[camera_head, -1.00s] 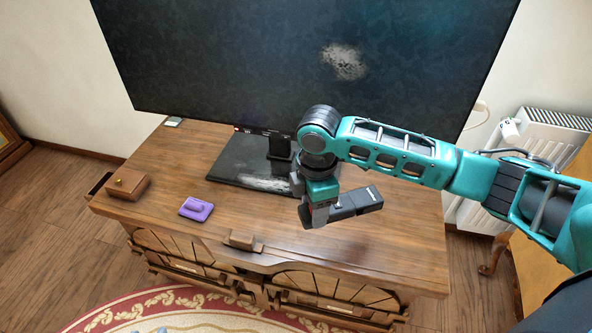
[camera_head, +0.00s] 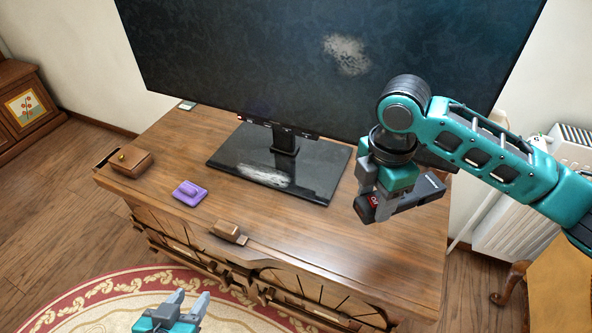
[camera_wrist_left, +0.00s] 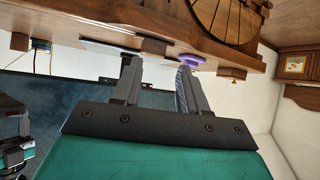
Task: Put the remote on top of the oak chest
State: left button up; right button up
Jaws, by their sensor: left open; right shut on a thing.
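The dark grey remote (camera_head: 424,190) with a red mark at one end is in my right gripper (camera_head: 377,204), which is shut on it. The gripper holds it in front of the right part of a low wooden chest (camera_head: 330,240) that bears a large screen; the gap below the remote cannot be told. A wooden cabinet with a flower panel (camera_head: 26,104) stands at the far left; I cannot tell which piece is the oak chest. My left gripper (camera_head: 188,302) is open and empty, low in front of the carved chest. Its fingers also show apart in the left wrist view (camera_wrist_left: 158,88).
The screen (camera_head: 330,60) stands on a glossy black base (camera_head: 225,160). A small wooden box (camera_head: 130,164), a purple object (camera_head: 190,193) and a wooden block (camera_head: 230,233) lie along the chest top. A radiator (camera_head: 510,210) stands at the right. A red patterned rug (camera_head: 100,292) lies in front.

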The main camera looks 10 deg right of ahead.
notch_tip(320, 180, down, 15)
jog(key=b, duration=0.4)
pick_arm(q)
jog(key=shift+w+d+f+b, duration=0.1)
jog(key=shift+d+f+b, duration=0.15)
jog(key=shift+f, duration=0.45)
jog(key=shift+w+d+f+b, duration=0.15)
jog(key=shift+f+b, duration=0.2)
jog(key=shift+f, duration=0.3)
jog(key=shift+d+f+b, duration=0.2)
jog(key=shift+f+b, duration=0.1)
jog(key=shift+f, duration=0.4)
pick_arm(e)
jog(key=shift+f, duration=2.55)
jog(key=o, duration=1.1)
